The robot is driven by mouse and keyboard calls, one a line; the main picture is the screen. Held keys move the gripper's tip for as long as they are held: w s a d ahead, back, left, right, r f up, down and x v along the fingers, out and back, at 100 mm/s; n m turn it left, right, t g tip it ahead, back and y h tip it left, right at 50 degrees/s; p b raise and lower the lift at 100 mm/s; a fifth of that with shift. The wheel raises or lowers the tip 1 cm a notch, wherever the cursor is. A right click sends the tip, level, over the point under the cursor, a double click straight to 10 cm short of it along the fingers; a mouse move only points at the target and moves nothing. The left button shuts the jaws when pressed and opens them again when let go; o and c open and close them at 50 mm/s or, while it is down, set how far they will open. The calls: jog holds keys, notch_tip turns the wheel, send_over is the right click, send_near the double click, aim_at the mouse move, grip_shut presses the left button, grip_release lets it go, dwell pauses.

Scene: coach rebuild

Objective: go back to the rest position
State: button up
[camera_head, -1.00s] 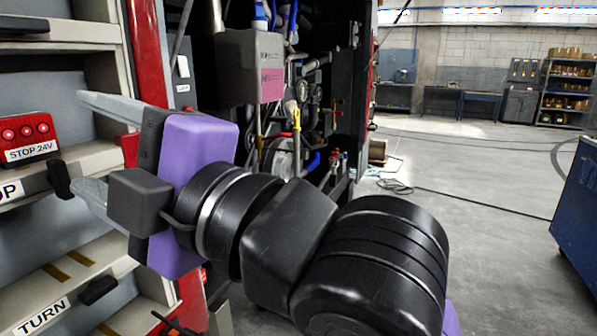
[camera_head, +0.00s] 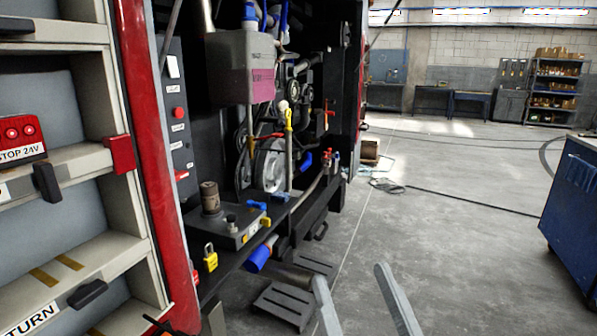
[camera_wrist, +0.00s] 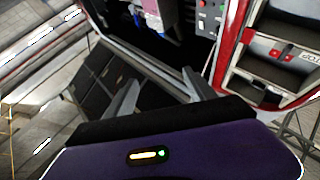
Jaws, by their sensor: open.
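My gripper (camera_head: 352,292) shows at the bottom of the head view as two pale grey fingers, spread apart with nothing between them. It is in front of the floor, to the right of the open coach bay. In the wrist view the two fingers (camera_wrist: 163,98) also stand apart and empty, beyond the purple gripper body. A red block (camera_head: 120,154) is at the right end of that shelf.
The open coach bay (camera_head: 272,170) holds pipes, gauges and wheels. A yellow padlock (camera_head: 210,258) hangs at its lower edge. A blue cabinet (camera_head: 578,205) stands at the right. A cable (camera_head: 455,200) lies on the floor.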

jog(key=s+d+f+m+g+h, duration=0.3)
jog(key=s+d+f, duration=0.4)
jog(key=s+f, duration=0.65)
jog(key=s+d+f+g+h, duration=0.4)
jog(key=s+d+f+g, duration=0.15)
jog(key=s+f, duration=0.85)
notch_tip(320, 180, up, 15)
jog(key=s+p, duration=0.1)
jog(key=p, duration=1.3)
jog(key=shift+s+d+r, duration=0.2)
jog(key=shift+s+d, duration=0.05)
jog(key=shift+d, duration=0.1)
